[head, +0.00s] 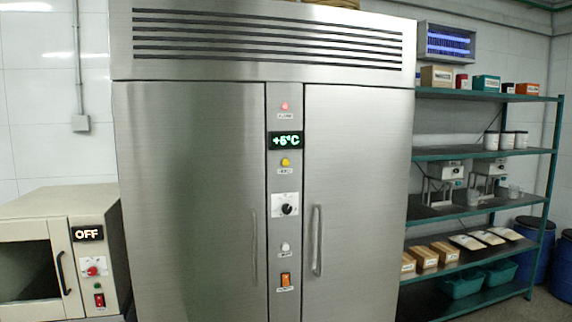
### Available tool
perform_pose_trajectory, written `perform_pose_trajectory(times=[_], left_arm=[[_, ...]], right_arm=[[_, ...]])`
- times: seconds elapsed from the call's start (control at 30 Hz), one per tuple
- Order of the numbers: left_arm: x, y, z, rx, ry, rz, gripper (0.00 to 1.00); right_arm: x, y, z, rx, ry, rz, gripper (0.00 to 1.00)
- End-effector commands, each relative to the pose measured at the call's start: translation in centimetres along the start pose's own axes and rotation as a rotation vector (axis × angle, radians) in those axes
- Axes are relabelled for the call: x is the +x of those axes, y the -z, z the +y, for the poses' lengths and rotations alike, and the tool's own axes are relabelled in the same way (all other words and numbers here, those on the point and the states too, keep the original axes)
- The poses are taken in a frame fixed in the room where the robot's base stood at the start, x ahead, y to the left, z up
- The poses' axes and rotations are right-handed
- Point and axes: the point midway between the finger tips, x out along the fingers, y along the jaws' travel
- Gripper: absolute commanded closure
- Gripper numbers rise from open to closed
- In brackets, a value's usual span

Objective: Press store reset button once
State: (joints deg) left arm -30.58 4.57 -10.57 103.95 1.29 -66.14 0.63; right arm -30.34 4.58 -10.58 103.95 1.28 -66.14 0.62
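A tall steel two-door cabinet (190,190) fills the middle of the head view. Its narrow centre panel carries a red round light or button (284,106), a display (286,141) reading "+5°C", a yellow round button (285,162), a black rotary knob (287,209) on a white plate, a white round button (285,246) and an orange rocker switch (285,280). Small labels sit under them, too small to read, so I cannot tell which one is the reset button. Neither of my grippers is in view.
A beige oven-like machine (40,203) with an "OFF" display stands at the left. A green shelf rack (480,155) with boxes, jars and small machines stands at the right, with blue drums (562,265) beside it. The cabinet's right door has a vertical handle (316,240).

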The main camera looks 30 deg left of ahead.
Motion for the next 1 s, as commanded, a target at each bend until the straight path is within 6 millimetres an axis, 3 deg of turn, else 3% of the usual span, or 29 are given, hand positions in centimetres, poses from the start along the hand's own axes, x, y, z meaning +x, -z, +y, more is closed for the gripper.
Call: perform_pose_trajectory(times=[0.03,0.2,0.6,1.0], left_arm=[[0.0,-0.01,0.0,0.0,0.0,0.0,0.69],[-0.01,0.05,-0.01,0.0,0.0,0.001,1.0],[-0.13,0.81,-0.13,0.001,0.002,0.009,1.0],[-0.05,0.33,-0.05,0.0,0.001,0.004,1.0]], right_arm=[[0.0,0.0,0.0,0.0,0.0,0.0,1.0],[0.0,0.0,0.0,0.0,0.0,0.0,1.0],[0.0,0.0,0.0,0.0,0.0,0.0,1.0],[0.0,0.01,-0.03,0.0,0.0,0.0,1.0]])
